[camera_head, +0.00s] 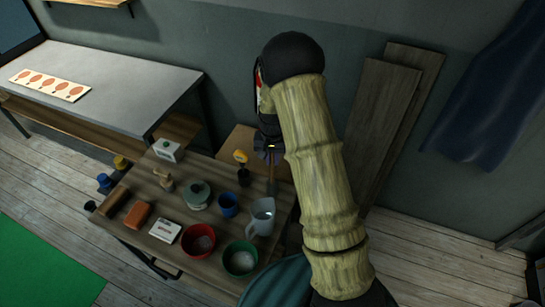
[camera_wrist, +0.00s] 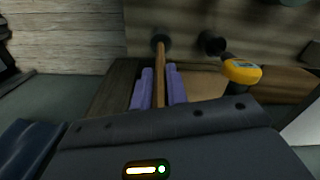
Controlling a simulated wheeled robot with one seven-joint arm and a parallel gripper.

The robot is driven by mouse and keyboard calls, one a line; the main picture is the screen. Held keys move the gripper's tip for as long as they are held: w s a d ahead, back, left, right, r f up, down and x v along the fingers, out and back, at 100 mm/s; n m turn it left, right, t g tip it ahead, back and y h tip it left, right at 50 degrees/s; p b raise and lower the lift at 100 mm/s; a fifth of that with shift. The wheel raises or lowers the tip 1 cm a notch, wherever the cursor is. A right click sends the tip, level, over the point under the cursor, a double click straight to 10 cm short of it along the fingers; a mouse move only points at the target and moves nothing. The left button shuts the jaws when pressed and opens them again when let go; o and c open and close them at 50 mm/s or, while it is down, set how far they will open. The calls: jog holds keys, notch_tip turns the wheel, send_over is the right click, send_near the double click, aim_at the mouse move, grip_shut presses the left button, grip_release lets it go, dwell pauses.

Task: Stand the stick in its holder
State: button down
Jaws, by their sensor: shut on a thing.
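My gripper (camera_wrist: 160,86) has purple fingers and is shut on a thin wooden stick (camera_wrist: 160,72). The stick points away from the wrist and ends at a dark round piece; I cannot tell whether that is part of it. In the head view the stick (camera_head: 272,174) hangs below my gripper (camera_head: 268,152) near the table's back right edge. A small dark cup (camera_head: 243,178), perhaps the holder, stands just left of the stick. It also shows in the wrist view (camera_wrist: 212,43), apart from the stick.
A yellow-headed tool (camera_wrist: 241,71) is close to the right of my fingers. The wooden table (camera_head: 170,203) also carries a grey jug (camera_head: 261,217), blue cup (camera_head: 228,204), lidded green pot (camera_head: 197,194), red bowl (camera_head: 198,241) and green bowl (camera_head: 240,258). Boards (camera_head: 385,125) lean on the wall.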

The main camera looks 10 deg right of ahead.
aim_at(273, 165)
jog(key=shift+f+b, duration=1.15)
jog(key=shift+f, duration=0.85)
jog(key=c, duration=1.3)
grip_release()
notch_tip(273, 165, up, 18)
jog(key=b, duration=0.4)
jog(key=shift+f, duration=0.25)
